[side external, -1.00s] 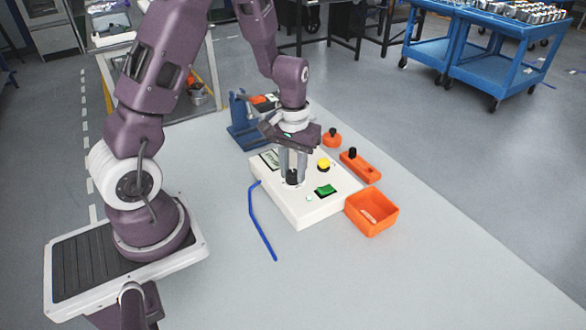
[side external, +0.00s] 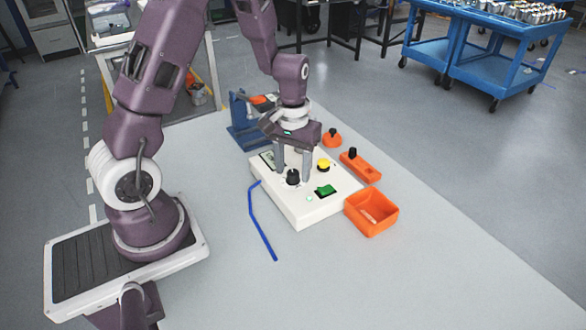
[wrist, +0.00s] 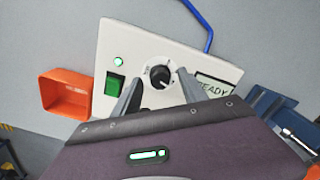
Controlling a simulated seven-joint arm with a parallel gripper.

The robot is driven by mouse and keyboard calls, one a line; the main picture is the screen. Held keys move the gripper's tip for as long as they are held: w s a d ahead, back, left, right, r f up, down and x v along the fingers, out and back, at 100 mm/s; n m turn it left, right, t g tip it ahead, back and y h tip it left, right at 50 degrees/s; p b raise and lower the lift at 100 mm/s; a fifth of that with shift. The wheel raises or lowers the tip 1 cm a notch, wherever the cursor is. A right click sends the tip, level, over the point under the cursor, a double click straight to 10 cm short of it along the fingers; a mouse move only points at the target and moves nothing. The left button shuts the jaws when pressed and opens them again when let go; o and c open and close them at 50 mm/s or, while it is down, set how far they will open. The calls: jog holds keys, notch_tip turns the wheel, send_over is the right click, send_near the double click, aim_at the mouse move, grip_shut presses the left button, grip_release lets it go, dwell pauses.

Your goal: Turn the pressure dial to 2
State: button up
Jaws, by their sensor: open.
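The pressure dial (side external: 292,178) is a black round knob on a white control box (side external: 300,212). In the wrist view the dial (wrist: 160,76) has a white pointer line aimed toward the lower right; the scale marks around it are too small to read. My gripper (side external: 294,173) is over the box with its fingers spread apart, one to each side of the dial. In the wrist view my gripper (wrist: 160,78) shows a gap between each finger and the dial.
The box also carries a green switch (side external: 326,190), a lit green lamp (side external: 309,199) and a yellow button (side external: 323,164). An orange bin (side external: 371,212) and orange knobbed parts (side external: 360,167) are to the right. A blue rod (side external: 260,224) lies left; a blue vise (side external: 243,124) stands behind.

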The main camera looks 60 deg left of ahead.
aim_at(293, 172)
notch_tip(293, 172, up, 6)
jog(key=shift+r, duration=0.25)
jog(key=shift+r, duration=0.1)
jog(key=s+d+r+m+t, duration=0.3)
jog(key=s+d+r, duration=0.25)
jog(key=r, duration=0.45)
jog(key=s+d+r+m+t, duration=0.1)
jog(key=s+d+r, duration=0.1)
jog(key=s, duration=0.4)
jog(key=s+d+r+m+t, duration=0.1)
jog(key=s+d+r+m, duration=0.1)
jog(key=s, duration=0.4)
jog(key=shift+d+r+t, duration=0.3)
jog(key=shift+d+r, duration=0.25)
jog(key=shift+r, duration=0.05)
